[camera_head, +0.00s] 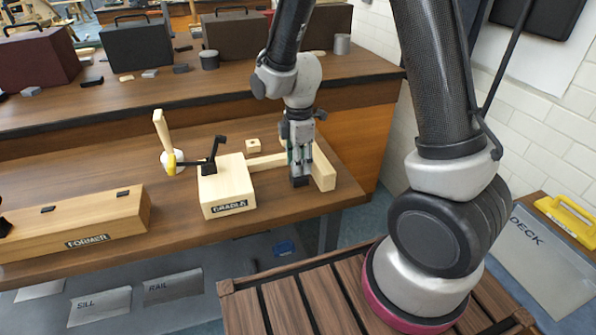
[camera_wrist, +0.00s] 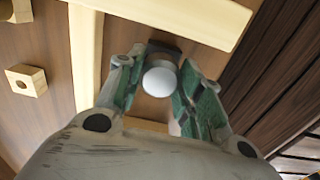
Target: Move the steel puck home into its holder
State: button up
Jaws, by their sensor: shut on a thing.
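My gripper (camera_head: 299,170) points down at the right end of the wooden bench, between pale wooden bars. In the wrist view its green-padded fingers (camera_wrist: 161,76) close around the steel puck, a round, pale silver thing (camera_wrist: 160,82). A dark block (camera_head: 300,182) shows right below the fingertips; in the wrist view a dark edge (camera_wrist: 165,48) lies just beyond the puck. Whether the puck touches it, I cannot tell. A small wooden block with a round hole (camera_head: 253,145) stands behind and left; it also shows in the wrist view (camera_wrist: 25,80). No holder is labelled as the puck's.
The CRADLE block (camera_head: 228,188) with a black clamp stands left of my gripper. A mallet (camera_head: 170,150) is behind it. The long FORMER block (camera_head: 75,225) lies far left. A pale bar (camera_head: 323,168) stands close on the right, near the bench's end.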

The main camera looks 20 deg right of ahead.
jog(key=shift+r, duration=1.4)
dwell(0.4)
